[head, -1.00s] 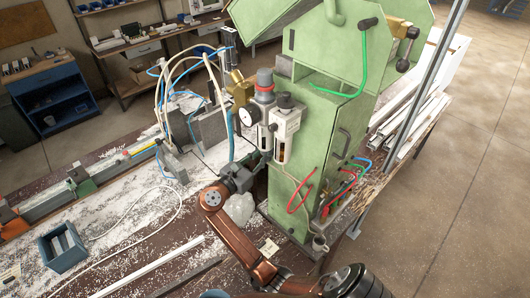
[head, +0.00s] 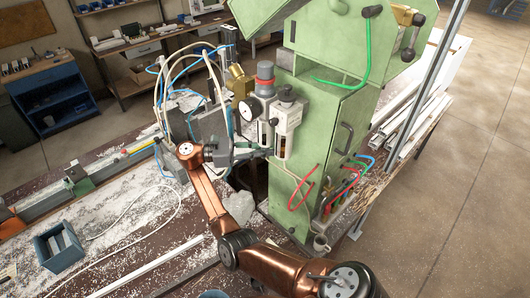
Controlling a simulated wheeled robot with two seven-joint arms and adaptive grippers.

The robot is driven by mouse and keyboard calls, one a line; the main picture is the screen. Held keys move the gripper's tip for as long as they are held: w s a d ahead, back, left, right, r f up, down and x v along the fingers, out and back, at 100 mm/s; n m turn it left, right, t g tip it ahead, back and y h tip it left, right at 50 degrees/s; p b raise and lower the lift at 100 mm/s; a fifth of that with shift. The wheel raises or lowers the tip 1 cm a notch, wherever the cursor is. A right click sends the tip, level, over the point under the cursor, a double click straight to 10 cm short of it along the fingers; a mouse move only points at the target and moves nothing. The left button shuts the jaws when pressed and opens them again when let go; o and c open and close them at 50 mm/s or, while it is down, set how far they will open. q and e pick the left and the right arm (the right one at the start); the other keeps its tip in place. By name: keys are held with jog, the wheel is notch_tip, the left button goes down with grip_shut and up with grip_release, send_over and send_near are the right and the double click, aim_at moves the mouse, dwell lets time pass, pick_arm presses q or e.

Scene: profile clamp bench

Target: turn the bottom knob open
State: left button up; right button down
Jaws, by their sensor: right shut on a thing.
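A two-part air filter and regulator unit (head: 288,117) is mounted on the front of the green machine. It has a red-grey top knob (head: 265,72), a black top knob (head: 286,93) and a round dial gauge (head: 248,109). My right gripper (head: 262,151) reaches in from the left at the lower end of the left-hand bowl. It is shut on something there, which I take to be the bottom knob. The fingers and the unit hide that knob, so its turn angle cannot be seen. My left gripper is not in view.
The green machine cabinet (head: 335,120) stands just right of the gripper. Hoses and a grey clamp block (head: 211,124) are close behind my right wrist. A blue bin (head: 58,248) sits on the chip-covered bench at the left. Red hoses (head: 303,187) hang on the cabinet front.

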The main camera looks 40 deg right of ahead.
jog(key=shift+m+g+b, duration=0.3)
jog(key=shift+g+b, duration=0.05)
jog(key=shift+g, duration=0.05)
jog(key=shift+y, duration=0.3)
jog(key=c, duration=1.7)
grip_release()
jog(key=shift+c, duration=0.2)
jog(key=v, duration=0.7)
jog(key=shift+w+a, duration=0.2)
jog(key=shift+f, duration=0.1)
